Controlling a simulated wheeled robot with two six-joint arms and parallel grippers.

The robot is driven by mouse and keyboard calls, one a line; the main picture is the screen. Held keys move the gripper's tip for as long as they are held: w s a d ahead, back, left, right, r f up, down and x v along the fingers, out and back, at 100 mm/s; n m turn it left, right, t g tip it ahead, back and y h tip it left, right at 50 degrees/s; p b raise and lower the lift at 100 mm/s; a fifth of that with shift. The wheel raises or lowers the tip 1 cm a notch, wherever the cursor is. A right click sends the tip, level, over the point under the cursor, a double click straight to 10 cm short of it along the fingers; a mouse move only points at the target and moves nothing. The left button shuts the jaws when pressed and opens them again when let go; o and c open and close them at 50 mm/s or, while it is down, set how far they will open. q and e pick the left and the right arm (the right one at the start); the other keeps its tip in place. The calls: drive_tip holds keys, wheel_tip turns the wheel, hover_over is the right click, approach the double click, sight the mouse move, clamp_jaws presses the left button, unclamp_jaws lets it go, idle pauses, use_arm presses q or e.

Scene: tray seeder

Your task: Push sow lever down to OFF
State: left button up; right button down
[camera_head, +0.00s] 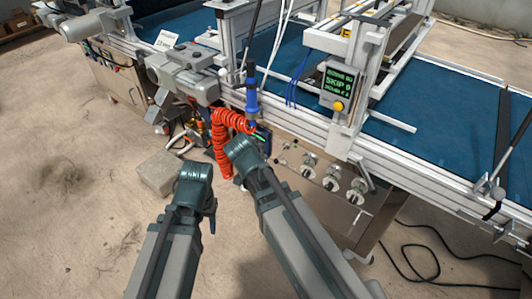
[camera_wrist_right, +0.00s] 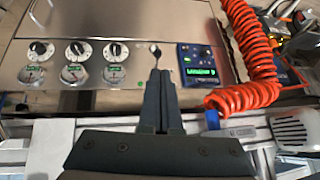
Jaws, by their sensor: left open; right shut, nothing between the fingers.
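The sow lever (camera_wrist_right: 155,50) is a small metal toggle on the steel panel. In the right wrist view it stands just beyond the tips of my right gripper (camera_wrist_right: 160,76). The right fingers are shut with nothing between them; I cannot tell whether they touch the lever. In the head view the right arm reaches toward the panel, and its fingers are hidden behind its wrist. My left gripper (camera_head: 212,212) is open and empty, over the floor left of the right arm, away from the panel. The lever's exact position is too small to read.
Several black-and-white knobs and gauges (camera_wrist_right: 76,60) sit beside the lever on the panel. A blue display box (camera_wrist_right: 200,65) and a coiled orange hose (camera_wrist_right: 242,97) are close on its other side. A concrete block (camera_head: 160,173) lies on the floor.

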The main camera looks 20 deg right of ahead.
drive_tip(key=shift+s+a+r+p, duration=0.5)
drive_tip(key=shift+s+a+r, duration=0.3)
drive_tip(key=shift+s, duration=0.1)
drive_tip(key=s+a+r+n+g+y+p, duration=0.1)
drive_tip(key=s+a+r+n+g+p, duration=0.2)
drive_tip(key=s+r+n+p, duration=0.3)
drive_tip(key=s+a+r+n+g+y+p, duration=0.2)
drive_tip(key=s+r+n+p, duration=0.5)
drive_tip(key=p, duration=0.8)
wheel_tip(320, 180, up, 4)
drive_tip(key=s+a+g, duration=0.1)
drive_tip(key=s+a, duration=0.1)
drive_tip(key=shift+a+n, duration=0.3)
drive_tip(key=shift+a, duration=0.1)
drive_tip(key=shift+s+d+r, duration=0.1)
